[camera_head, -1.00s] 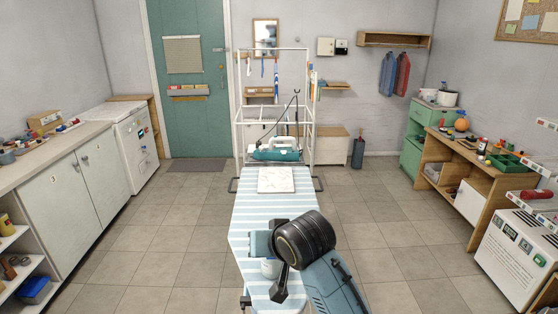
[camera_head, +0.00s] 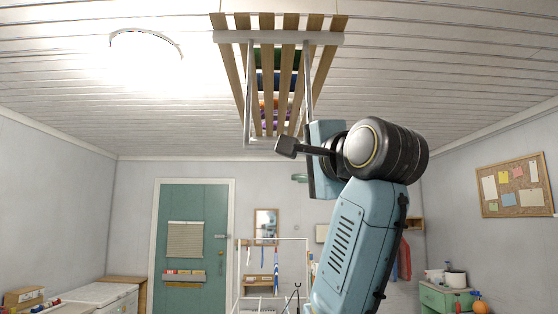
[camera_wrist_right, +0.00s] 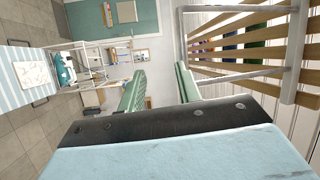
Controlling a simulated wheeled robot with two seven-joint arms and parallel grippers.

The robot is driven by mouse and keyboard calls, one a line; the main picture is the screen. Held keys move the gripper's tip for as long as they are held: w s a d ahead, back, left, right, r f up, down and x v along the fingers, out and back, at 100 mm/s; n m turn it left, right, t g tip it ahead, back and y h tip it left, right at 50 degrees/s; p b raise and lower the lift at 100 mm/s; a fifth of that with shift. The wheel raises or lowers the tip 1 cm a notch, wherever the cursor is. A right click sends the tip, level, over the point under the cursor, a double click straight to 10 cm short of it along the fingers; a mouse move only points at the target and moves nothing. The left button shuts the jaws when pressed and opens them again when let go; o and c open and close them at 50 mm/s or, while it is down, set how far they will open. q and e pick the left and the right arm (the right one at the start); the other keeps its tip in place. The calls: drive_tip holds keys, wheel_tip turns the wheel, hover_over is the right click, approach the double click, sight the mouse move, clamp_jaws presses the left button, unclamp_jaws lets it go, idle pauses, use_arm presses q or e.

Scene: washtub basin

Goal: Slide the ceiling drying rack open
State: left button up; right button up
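The ceiling drying rack (camera_head: 282,75) hangs under the ceiling at top centre of the head view, with long wooden slats and a white crossbar at its near end. White rods hang along its sides. In the right wrist view its slats (camera_wrist_right: 250,45) and white bars fill the upper right. My right gripper (camera_head: 310,157) is raised just below and right of the rack's far part in the head view; its hand mostly hides its fingers. In the wrist view its two mint-green fingers (camera_wrist_right: 160,86) are apart with nothing between them. No contact with the rack shows. My left gripper is not in view.
Coloured items show above the slats. A lit ceiling lamp (camera_head: 146,42) is left of the rack. A white drying frame (camera_head: 272,262) stands below, and a striped ironing board (camera_wrist_right: 12,85) shows in the wrist view. Air around the rack's left side is clear.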

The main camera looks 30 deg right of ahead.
drive_tip(key=shift+m+t, duration=0.3)
drive_tip(key=shift+m, duration=0.1)
drive_tip(key=w+r+p, duration=0.2)
drive_tip(key=w, duration=0.1)
drive_tip(key=w+d+r+p, duration=0.1)
drive_tip(key=w, duration=0.3)
drive_tip(key=w+d+r+p, duration=0.1)
drive_tip(key=w+r+p, duration=0.1)
drive_tip(key=w, duration=0.2)
drive_tip(key=shift+d+r+p, duration=0.15)
drive_tip(key=shift+r+p, duration=0.15)
drive_tip(key=shift+p, duration=0.05)
drive_tip(key=shift+s, duration=0.1)
clamp_jaws()
